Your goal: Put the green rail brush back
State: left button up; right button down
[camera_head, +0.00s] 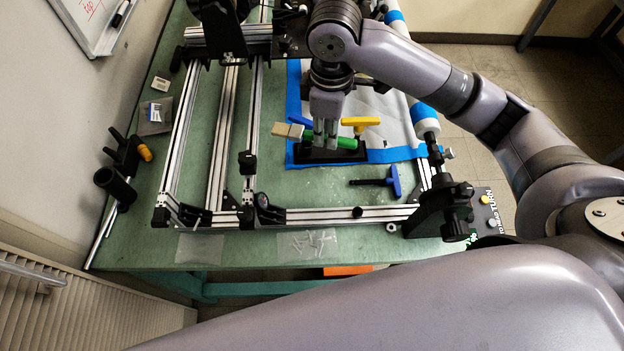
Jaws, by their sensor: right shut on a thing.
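The green rail brush (346,142) has a green handle and a pale beige head (288,131) pointing left. My right gripper (325,140) reaches down from above and is shut on the brush, hiding the middle of it. The brush lies roughly level over a black tool holder (330,157). I cannot tell whether the brush touches the holder. A yellow-handled tool (360,122) and a blue-handled tool (299,120) show just behind the brush. My left gripper is not in view.
A blue T-handled tool (394,181) lies in front of the holder. An aluminium rail frame (330,216) surrounds this area on the green table (140,240). A black cup (113,184) and a small orange-tipped item (145,152) stand at left. Small clear parts lie near the front edge.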

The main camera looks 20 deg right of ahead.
jog(key=shift+w+a+f+n, duration=0.1)
jog(key=shift+w+a+n, duration=0.1)
jog(key=shift+n, duration=0.4)
jog(key=shift+w+a+f+n, duration=0.1)
jog(key=shift+w+a+n, duration=0.1)
jog(key=shift+n, duration=0.7)
notch_tip(320, 180, down, 9)
jog(key=p, duration=0.1)
send_over(319, 186)
notch_tip(319, 186, down, 6)
jog(key=shift+f+p, duration=0.15)
jog(key=shift+p, duration=0.3)
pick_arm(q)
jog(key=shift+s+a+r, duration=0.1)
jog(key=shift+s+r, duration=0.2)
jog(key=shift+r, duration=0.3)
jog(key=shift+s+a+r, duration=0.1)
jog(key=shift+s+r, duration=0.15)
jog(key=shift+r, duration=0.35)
pick_arm(e)
jog(key=shift+f, duration=2.4)
jog(key=shift+f, duration=0.1)
jog(key=c, duration=1.5)
grip_release()
jog(key=shift+c, duration=0.2)
